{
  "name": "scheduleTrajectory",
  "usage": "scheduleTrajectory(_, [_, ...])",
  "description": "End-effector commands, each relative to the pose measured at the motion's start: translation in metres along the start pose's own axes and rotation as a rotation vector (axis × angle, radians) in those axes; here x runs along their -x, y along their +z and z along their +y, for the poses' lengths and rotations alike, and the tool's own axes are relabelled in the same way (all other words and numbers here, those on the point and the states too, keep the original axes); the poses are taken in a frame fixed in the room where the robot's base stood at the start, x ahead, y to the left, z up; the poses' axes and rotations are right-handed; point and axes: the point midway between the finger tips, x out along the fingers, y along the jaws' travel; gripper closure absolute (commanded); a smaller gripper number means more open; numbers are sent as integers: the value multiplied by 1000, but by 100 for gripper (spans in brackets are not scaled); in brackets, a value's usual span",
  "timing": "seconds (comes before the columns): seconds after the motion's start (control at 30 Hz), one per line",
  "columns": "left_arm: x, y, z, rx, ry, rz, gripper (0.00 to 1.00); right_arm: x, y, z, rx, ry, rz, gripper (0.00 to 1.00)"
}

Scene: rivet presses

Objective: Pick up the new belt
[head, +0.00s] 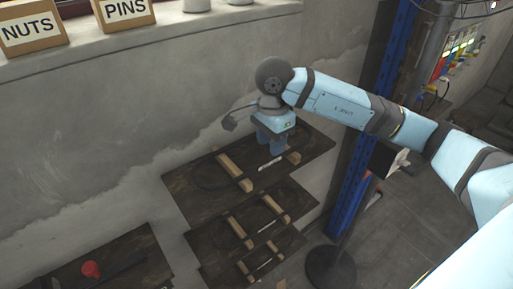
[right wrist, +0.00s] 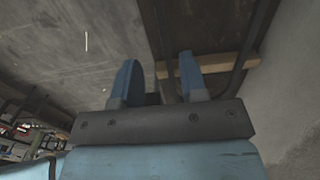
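Dark belts hang in loops on dark boards on the wall, over light wooden pegs. The upper belt (head: 203,178) lies on the largest board (head: 180,192), with pegs (head: 235,172) and a white label beside it. My right gripper (head: 277,148) is at the upper right of that board, near a peg and partly hiding it. In the right wrist view its two blue fingers (right wrist: 158,80) are apart. A dark belt strand (right wrist: 168,45) and a wooden peg (right wrist: 215,64) show just beyond them. I cannot tell which belt is the new one. My left gripper is not in view.
Smaller boards with belts (head: 262,215) hang below. A dark board with a red item (head: 91,269) is at the lower left. A blue post (head: 362,170) stands close right of the boards. Boxes marked NUTS (head: 30,30) and PINS (head: 125,10) sit on the ledge above.

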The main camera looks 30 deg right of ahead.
Motion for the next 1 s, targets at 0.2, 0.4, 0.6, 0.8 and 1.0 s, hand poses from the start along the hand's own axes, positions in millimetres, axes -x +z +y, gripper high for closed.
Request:
scheduleTrajectory(0.2, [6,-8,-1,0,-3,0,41,-16,0,-1,0,5,-2,61])
scheduleTrajectory(0.4, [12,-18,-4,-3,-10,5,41,-46,-2,-4,0,3,-2,61])
scheduleTrajectory(0.6, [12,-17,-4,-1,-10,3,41,-57,-1,-5,0,-1,-2,61])
scheduleTrajectory(0.8, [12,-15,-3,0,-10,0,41,-56,-1,-5,0,-1,-2,74])
scheduleTrajectory(1.0, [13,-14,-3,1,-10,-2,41,-56,-1,-5,0,-1,-2,100])
